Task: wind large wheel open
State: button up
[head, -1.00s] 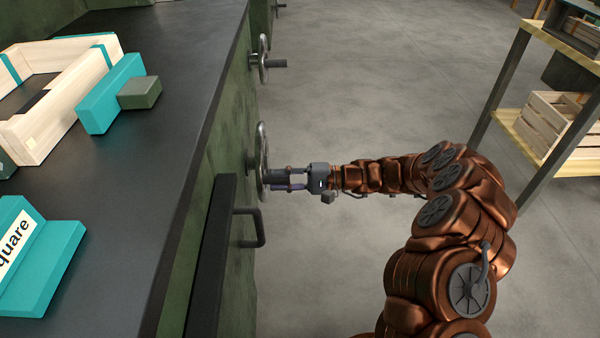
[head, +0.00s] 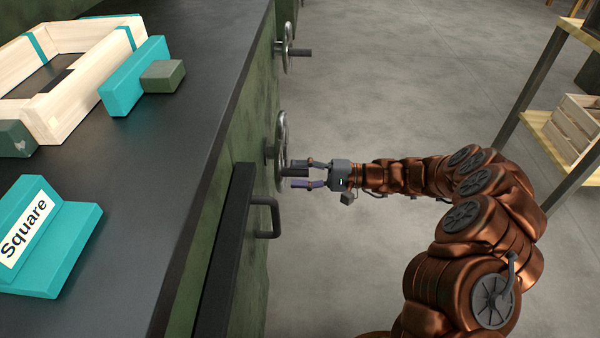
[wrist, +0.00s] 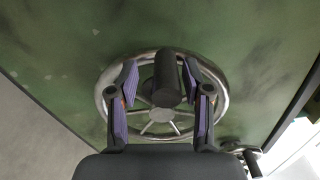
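The large metal wheel (head: 281,150) is mounted on the green side of the bench, with a dark handle (head: 297,173) sticking out toward my gripper. In the wrist view the wheel's round rim (wrist: 103,96) and spokes face me, and the handle (wrist: 166,78) is near the top of the wheel. My gripper (head: 309,174) is open, its purple-padded fingers spread on both sides of the handle. In the wrist view a gap shows between each finger and the handle.
A smaller wheel (head: 287,46) is farther along the bench side. A dark bar handle (head: 268,217) sticks out nearer. The black benchtop (head: 150,170) holds a wooden crate frame (head: 75,108) and a teal "Square" block (head: 45,240). Shelving (head: 545,128) stands right, with clear floor between.

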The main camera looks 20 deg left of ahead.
jog(key=shift+a+r, duration=0.1)
jog(key=shift+w+d, duration=0.1)
jog(key=shift+d, duration=0.3)
jog(key=v, duration=1.1)
jog(key=shift+d, duration=0.1)
